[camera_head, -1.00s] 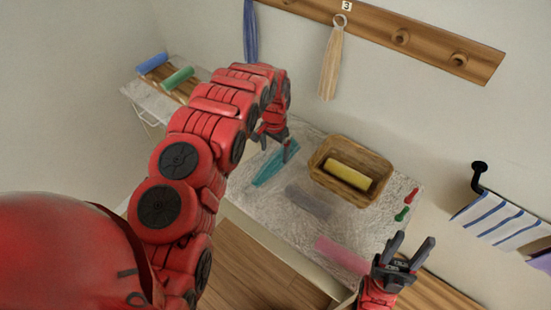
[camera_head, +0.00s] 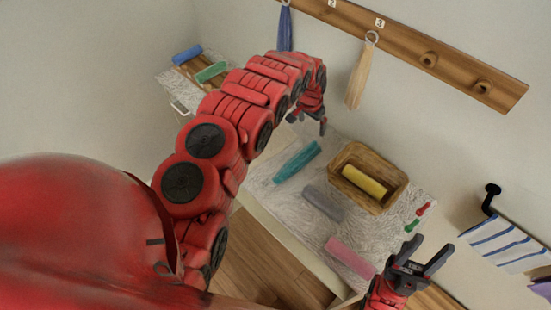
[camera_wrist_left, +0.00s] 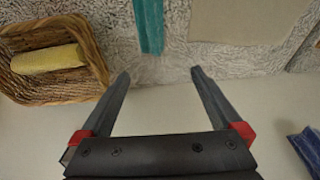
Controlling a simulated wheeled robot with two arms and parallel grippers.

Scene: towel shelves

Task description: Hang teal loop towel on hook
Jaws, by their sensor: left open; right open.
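The teal towel (camera_head: 298,160) lies on the pale table, left of the basket; I cannot make out its loop. It also shows at the top of the left wrist view (camera_wrist_left: 149,25), beyond my fingertips. My left gripper (camera_head: 307,122) is open and empty, above the table's back edge and apart from the towel. Its two fingers show spread in the left wrist view (camera_wrist_left: 160,73). My right gripper (camera_head: 430,248) is open and empty at the lower right. The wooden hook rail (camera_head: 455,71) runs along the wall, with two bare pegs at its right part.
A beige towel (camera_head: 358,82) and a blue towel (camera_head: 285,30) hang on the rail. A wicker basket (camera_head: 395,190) holds a yellow towel (camera_head: 364,181). Grey (camera_head: 323,203) and pink (camera_head: 350,257) towels lie on the table. A striped towel (camera_head: 505,244) hangs at right.

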